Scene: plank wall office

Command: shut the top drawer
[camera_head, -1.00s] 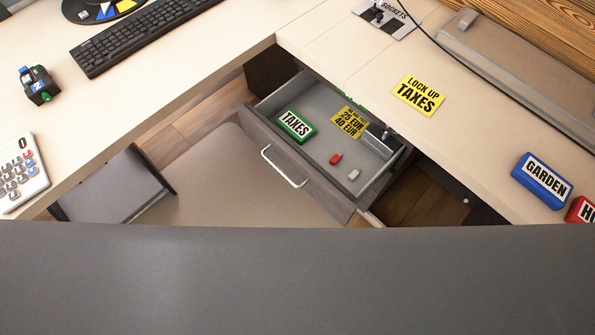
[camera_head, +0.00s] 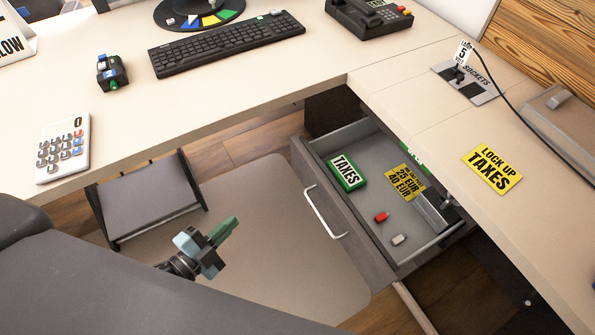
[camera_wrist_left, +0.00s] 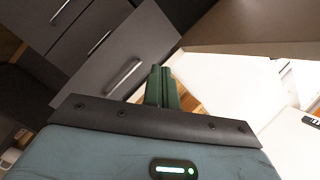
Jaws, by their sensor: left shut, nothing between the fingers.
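The top drawer (camera_head: 318,157) is pulled out from under the right-hand desk, with a grey front and a silver bar handle (camera_head: 322,212). Inside lie a green TAXES box (camera_head: 347,173), a yellow note (camera_head: 405,182), and a small red piece (camera_head: 381,217) and a pale piece (camera_head: 399,239). My left gripper (camera_head: 228,228) is shut and empty, left of the drawer front and apart from it. In the left wrist view its green fingers (camera_wrist_left: 162,85) are together, with grey drawer fronts and a bar handle (camera_wrist_left: 124,78) to their left. My right gripper is not in view.
A small grey stool-like piece (camera_head: 150,200) stands under the left desk. The desk holds a calculator (camera_head: 63,147), keyboard (camera_head: 226,43), phone (camera_head: 368,16) and a yellow LOCK UP TAXES sign (camera_head: 491,169). The floor mat (camera_head: 270,235) before the drawer is clear.

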